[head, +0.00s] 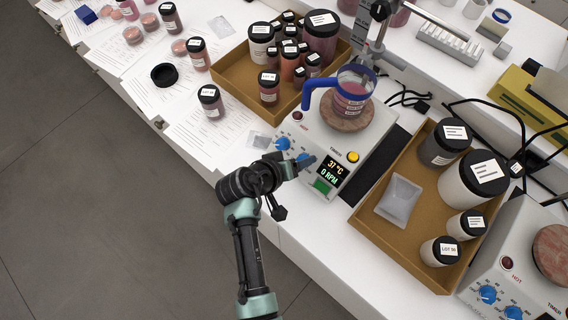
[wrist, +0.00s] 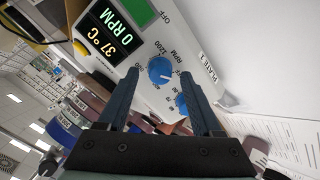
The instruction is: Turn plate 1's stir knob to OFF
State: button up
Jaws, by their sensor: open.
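Plate 1 (head: 322,137) is a white hotplate with a display reading 37 °C and 0 RPM; its "PLATE 1" label (wrist: 209,75) shows in the wrist view. The blue stir knob (wrist: 160,70), marked RPM and 1200, lies between my open fingers in the wrist view, beyond their tips. In the head view this knob (head: 304,156) is partly hidden by my gripper (head: 303,165). A second blue knob (wrist: 182,104) sits beside it and also shows in the head view (head: 283,143). My gripper holds nothing. Contact with the knob cannot be told.
A glass vessel with a blue handle (head: 351,88) stands on the plate's round top. A cardboard tray of jars (head: 232,78) is behind left, another tray (head: 376,233) at right. A green switch (wrist: 133,12) lies beside the display. Papers cover the bench at left.

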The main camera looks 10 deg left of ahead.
jog(key=b+v, duration=0.1)
jog(key=v, duration=1.1)
jog(key=shift+b, duration=0.4)
jog(key=w+a+r+m+t+y+b, duration=0.15)
jog(key=w+r+t, duration=0.25)
jog(key=w+r, duration=0.65)
notch_tip(320, 180, up, 20)
jog(key=w+d+t+y, duration=0.2)
jog(key=t+y, duration=0.1)
jog(key=t, duration=0.3)
jog(key=s+d+r+t, duration=0.1)
jog(key=s+r+t, duration=0.2)
jog(key=r, duration=0.5)
jog(key=s+d+r+t+b, duration=0.1)
jog(key=s+d+r+t, duration=0.1)
jog(key=s+r, duration=0.3)
jog(key=s+d+r+t, duration=0.2)
jog(key=s+r+t, duration=0.2)
jog(key=r, duration=0.9)
jog(key=shift+s+m+t+y+b, duration=0.2)
jog(key=shift+m+t+y+b, duration=0.2)
jog(key=shift+t, duration=0.2)
